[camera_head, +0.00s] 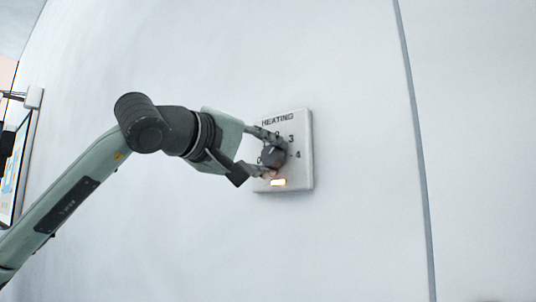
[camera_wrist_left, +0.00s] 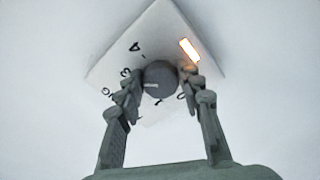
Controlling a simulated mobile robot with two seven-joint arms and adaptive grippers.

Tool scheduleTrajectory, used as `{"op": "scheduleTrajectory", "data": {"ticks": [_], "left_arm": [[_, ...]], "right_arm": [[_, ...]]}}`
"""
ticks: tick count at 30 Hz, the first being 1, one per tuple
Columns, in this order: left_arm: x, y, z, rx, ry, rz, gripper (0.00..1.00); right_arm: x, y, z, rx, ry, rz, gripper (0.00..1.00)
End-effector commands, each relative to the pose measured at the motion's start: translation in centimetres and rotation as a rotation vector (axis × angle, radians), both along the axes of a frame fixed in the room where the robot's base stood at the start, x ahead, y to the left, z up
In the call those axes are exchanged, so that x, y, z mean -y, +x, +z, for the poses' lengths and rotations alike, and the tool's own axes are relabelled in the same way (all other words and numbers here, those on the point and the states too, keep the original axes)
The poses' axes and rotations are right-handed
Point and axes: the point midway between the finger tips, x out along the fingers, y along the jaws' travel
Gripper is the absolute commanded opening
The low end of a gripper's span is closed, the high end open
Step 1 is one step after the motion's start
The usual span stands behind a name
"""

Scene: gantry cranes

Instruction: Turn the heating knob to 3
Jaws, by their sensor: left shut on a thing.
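The heating panel (camera_head: 304,172) is a white square plate on the wall, marked HEATING, with numbers around a dark grey round knob (camera_wrist_left: 160,72). In the head view the 3 and 4 show at the right; the gripper partly covers the other numbers. My left gripper (camera_head: 273,154) comes from the left, its two fingers on opposite sides of the knob, shut on it. In the left wrist view, the knob's white mark points left, roughly toward the 2, which a finger partly hides. My right gripper is not in view.
An orange light (camera_head: 278,183) glows at the panel's bottom. The white wall around the panel is bare, with a grey vertical seam (camera_head: 415,130) to the right. A framed board or screen (camera_head: 17,165) hangs at the far left.

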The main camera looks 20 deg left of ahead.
Motion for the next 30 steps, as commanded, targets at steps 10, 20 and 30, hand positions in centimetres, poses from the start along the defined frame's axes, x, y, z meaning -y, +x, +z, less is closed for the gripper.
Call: {"op": "scheduleTrajectory", "data": {"ticks": [10,20,30], "left_arm": [[0.07,-0.01,-0.12,0.005,0.020,-0.001,0.07],[0.07,-0.01,-0.11,0.005,0.019,-0.001,0.54],[-0.04,-0.13,-0.03,0.006,0.018,0.000,0.57]], "right_arm": [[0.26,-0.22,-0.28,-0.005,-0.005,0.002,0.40],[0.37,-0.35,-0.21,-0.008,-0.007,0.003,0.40],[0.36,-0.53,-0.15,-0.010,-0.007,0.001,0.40]]}}
